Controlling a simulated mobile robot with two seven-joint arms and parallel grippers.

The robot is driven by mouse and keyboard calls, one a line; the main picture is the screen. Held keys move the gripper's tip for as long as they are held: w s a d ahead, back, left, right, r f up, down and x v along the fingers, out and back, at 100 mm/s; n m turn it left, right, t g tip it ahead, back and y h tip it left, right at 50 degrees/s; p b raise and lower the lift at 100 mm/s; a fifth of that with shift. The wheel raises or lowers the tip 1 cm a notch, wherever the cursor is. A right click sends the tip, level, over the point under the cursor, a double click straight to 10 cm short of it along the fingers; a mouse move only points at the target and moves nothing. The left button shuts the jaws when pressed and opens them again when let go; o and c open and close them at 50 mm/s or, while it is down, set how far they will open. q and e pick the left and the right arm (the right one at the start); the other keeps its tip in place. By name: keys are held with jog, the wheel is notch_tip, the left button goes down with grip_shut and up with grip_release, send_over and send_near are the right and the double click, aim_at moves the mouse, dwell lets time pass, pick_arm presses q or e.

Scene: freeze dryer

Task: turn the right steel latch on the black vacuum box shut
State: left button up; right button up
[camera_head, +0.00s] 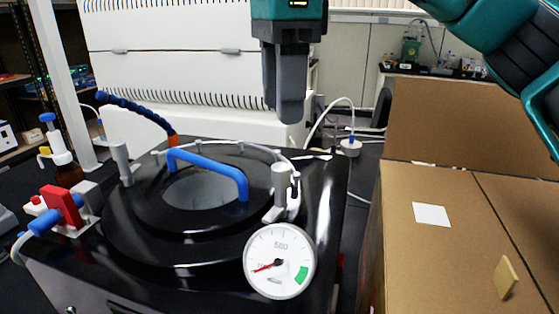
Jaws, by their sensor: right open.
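The black vacuum box (318,215) fills the lower middle of the head view, with a round black lid, a clear window and a blue handle (208,160) across it. The right steel latch (281,188) stands upright at the lid's right edge, above the dial gauge. A second steel latch (122,160) stands at the lid's left edge. My right gripper (290,112) points down, open and empty, above and behind the right latch in the picture, apart from it. Its fingers overlap side-on, so their gap is hidden. My left gripper is out of view.
A white dial gauge (279,261) sits in front of the right latch. A red and blue valve (62,208) is at the left corner. A large white machine (180,60) stands behind. Cardboard boxes (455,240) crowd the right side. A blue hose (135,110) rises behind the lid.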

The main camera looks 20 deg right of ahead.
aim_at(281, 166)
notch_tip(281, 166, down, 8)
jog(key=shift+r+b, duration=0.1)
jog(key=shift+b, duration=0.7)
jog(key=shift+f, duration=0.5)
jog(key=shift+w, duration=0.1)
jog(key=shift+c, duration=1.3)
grip_shut()
